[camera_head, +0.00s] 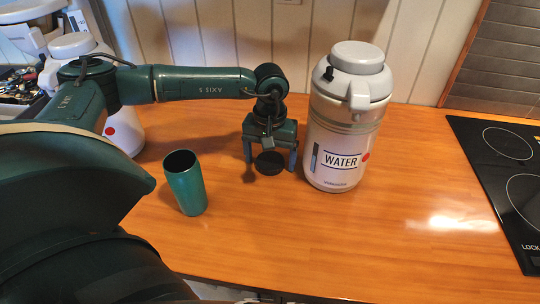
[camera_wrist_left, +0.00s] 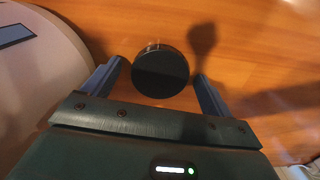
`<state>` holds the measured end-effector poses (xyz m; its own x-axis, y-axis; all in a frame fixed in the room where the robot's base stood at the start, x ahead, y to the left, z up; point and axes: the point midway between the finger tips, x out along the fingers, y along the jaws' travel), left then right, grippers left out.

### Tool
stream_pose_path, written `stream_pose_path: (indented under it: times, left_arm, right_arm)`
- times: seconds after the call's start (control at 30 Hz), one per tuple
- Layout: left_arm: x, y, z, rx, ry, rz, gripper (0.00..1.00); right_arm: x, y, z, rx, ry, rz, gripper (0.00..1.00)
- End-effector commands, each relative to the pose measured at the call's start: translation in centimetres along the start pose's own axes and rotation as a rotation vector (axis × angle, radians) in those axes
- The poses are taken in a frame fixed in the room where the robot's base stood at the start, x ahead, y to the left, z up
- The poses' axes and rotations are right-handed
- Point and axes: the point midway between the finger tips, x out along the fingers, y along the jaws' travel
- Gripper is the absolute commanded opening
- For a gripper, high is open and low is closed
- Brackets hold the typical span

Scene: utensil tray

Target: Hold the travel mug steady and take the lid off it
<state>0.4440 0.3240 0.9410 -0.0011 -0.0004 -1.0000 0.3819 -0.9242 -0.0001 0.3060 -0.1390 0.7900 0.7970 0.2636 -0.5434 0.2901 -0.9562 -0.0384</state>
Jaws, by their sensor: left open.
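The green travel mug (camera_head: 186,184) stands upright on the wooden counter with its dark mouth open and no lid on it. The round black lid (camera_head: 269,163) is apart from the mug, to its right, at or close to the counter top. My left gripper (camera_head: 270,165) points down with its jaws open, one finger on each side of the lid. In the left wrist view the lid (camera_wrist_left: 160,72) shows between the spread fingers, with a gap at the right finger. My right gripper is not in view.
A large white water jug (camera_head: 345,125) stands close to the right of my left gripper. A black cooktop (camera_head: 505,180) is at the right edge. Another white container (camera_head: 122,130) stands behind my arm at left. The counter in front of the mug and jug is clear.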

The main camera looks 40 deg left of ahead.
Motion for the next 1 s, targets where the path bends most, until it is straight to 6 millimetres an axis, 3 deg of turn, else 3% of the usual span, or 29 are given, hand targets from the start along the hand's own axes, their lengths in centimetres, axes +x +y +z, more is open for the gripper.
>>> stream_pose_path:
  times: [0.3,0.7,1.0]
  left_arm:
    - [-1.0,0.0,-0.1,0.000,0.003,0.002,0.85]
    - [-9.1,0.1,-0.1,0.001,0.004,0.002,0.85]
    - [-12.2,0.0,0.0,0.001,0.001,0.000,0.85]
  right_arm:
    - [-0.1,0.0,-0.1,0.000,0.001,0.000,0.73]
    - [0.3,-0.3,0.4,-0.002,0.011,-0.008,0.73]
    - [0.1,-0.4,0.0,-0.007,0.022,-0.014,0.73]
